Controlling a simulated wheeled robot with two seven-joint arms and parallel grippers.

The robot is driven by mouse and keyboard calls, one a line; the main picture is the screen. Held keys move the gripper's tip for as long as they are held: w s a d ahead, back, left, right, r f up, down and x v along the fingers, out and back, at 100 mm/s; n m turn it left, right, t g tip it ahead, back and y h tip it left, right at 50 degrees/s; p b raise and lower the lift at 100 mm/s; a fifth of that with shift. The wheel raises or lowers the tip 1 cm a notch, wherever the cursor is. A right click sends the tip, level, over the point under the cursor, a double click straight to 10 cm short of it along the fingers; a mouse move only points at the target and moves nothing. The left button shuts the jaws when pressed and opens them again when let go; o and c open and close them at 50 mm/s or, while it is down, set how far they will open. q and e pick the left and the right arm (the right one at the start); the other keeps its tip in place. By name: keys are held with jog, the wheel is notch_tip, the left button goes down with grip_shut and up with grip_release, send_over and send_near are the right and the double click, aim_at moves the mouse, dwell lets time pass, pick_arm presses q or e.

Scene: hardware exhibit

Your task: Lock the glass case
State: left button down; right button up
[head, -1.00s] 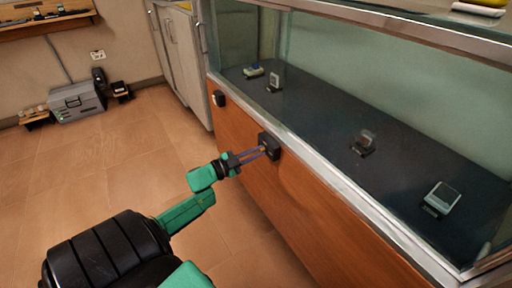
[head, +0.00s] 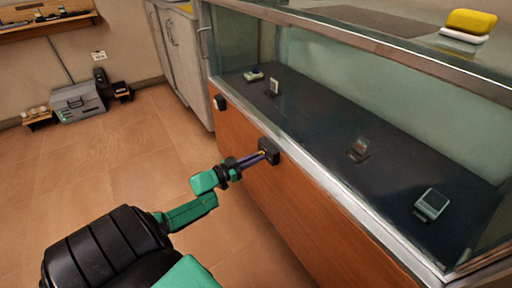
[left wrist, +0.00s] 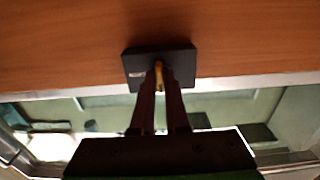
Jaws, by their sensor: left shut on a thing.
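The glass case (head: 330,185) has a wooden front, a metal rim and glass above, with several small devices inside. A black lock block (head: 269,151) is mounted on its wooden front, just below the rim. My left gripper (head: 260,154) reaches it from the left, with its fingertips at the block's face. In the left wrist view the black block (left wrist: 160,66) is straight ahead, and my left gripper (left wrist: 160,84) is shut on a small yellow, key-like piece (left wrist: 158,72) at the block. How deep this piece sits in the block is hidden. My right gripper is not in view.
A second black block (head: 220,102) is on the case front farther left. A yellow and white sponge-like stack (head: 468,25) lies on the case top. Grey cabinets (head: 178,50) stand behind. A grey toolbox (head: 77,102) sits by the wall.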

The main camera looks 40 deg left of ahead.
pick_arm(q)
jog(key=shift+f, duration=0.1)
jog(key=c, duration=0.9)
grip_release()
jog(key=shift+s, duration=0.1)
jog(key=p+v, duration=0.2)
jog(key=v, duration=1.2)
jog(key=shift+s+p, duration=0.2)
jog(key=shift+p, duration=0.2)
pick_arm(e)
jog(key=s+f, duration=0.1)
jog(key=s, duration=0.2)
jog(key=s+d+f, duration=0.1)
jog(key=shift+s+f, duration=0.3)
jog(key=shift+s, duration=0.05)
